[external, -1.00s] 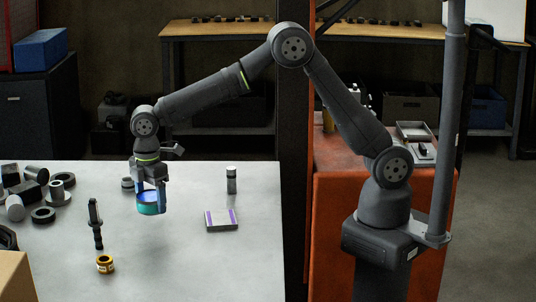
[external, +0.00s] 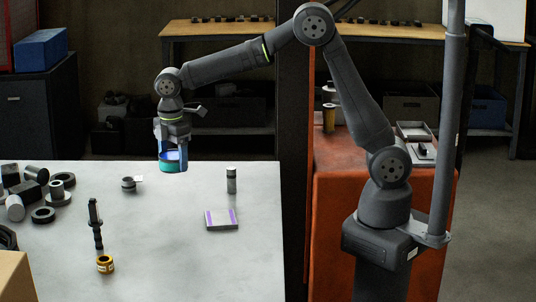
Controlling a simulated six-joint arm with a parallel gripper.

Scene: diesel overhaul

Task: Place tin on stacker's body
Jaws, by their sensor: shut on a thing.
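My gripper (external: 172,157) is shut on a teal tin (external: 173,167) and holds it in the air above the far part of the pale table. The tin looks upright, with blue fingers on its sides. The stacker's orange body (external: 345,158) stands to the right of the table, apart from the tin, with a flat red-orange top.
On the stacker's top are a yellow-brown cylinder (external: 329,118) and a grey tray (external: 413,131). A dark upright (external: 293,150) stands between table and stacker. On the table are a grey bottle (external: 231,181), a purple-striped box (external: 221,219), and a yellow ring (external: 105,264).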

